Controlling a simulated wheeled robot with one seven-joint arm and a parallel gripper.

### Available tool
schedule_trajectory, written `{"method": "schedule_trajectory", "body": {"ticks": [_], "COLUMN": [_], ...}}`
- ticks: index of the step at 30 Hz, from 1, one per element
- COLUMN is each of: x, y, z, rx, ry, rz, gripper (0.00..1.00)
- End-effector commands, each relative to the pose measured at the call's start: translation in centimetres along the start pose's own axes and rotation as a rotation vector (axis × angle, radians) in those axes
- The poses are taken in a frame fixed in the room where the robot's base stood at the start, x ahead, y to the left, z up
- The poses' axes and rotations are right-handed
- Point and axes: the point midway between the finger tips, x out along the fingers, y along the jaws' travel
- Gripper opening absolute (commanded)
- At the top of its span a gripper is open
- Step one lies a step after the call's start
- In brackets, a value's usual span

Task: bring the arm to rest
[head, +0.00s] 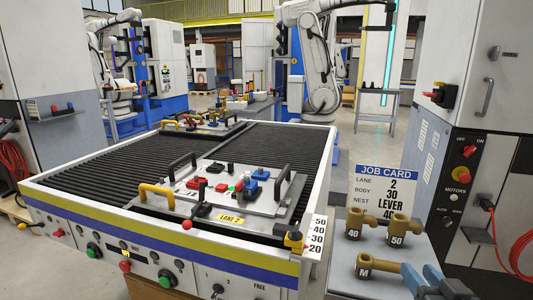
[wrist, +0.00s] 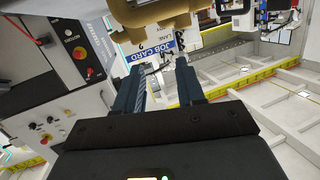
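My gripper (head: 422,279) is at the lower right of the head view, beside the grey shelf top. Its two dark blue fingers also show in the wrist view (wrist: 158,68), spread apart with an empty gap between them. A brass valve body marked M (head: 364,268) lies on the shelf, its stem end close to the fingertips in the head view; contact cannot be told. A brass part (wrist: 160,28) appears beyond the fingertips in the wrist view.
Brass bodies marked 40 (head: 354,232) and 50 (head: 397,236) stand behind, before the job card (head: 386,188). Left is a roller conveyor (head: 95,178) with a LANE 2 fixture tray (head: 180,208). A control cabinet (head: 475,160) stands at the right.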

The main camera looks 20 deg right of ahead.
Motion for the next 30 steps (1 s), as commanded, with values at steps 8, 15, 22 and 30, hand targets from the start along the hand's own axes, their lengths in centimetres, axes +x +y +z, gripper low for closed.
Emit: {"method": "schedule_trajectory", "body": {"ticks": [8, 15, 22, 30], "x": [-9.9, -19.0, -27.2, -32.4], "y": [-4.8, -6.9, -7.3, -7.1], "z": [6.5, 9.0, 9.0, 7.8], "rx": [-0.046, -0.099, -0.151, -0.189], "ry": [-0.057, -0.092, -0.121, -0.134], "rz": [-0.103, -0.206, -0.317, -0.404], "gripper": [0.39, 0.39, 0.39, 0.39]}}
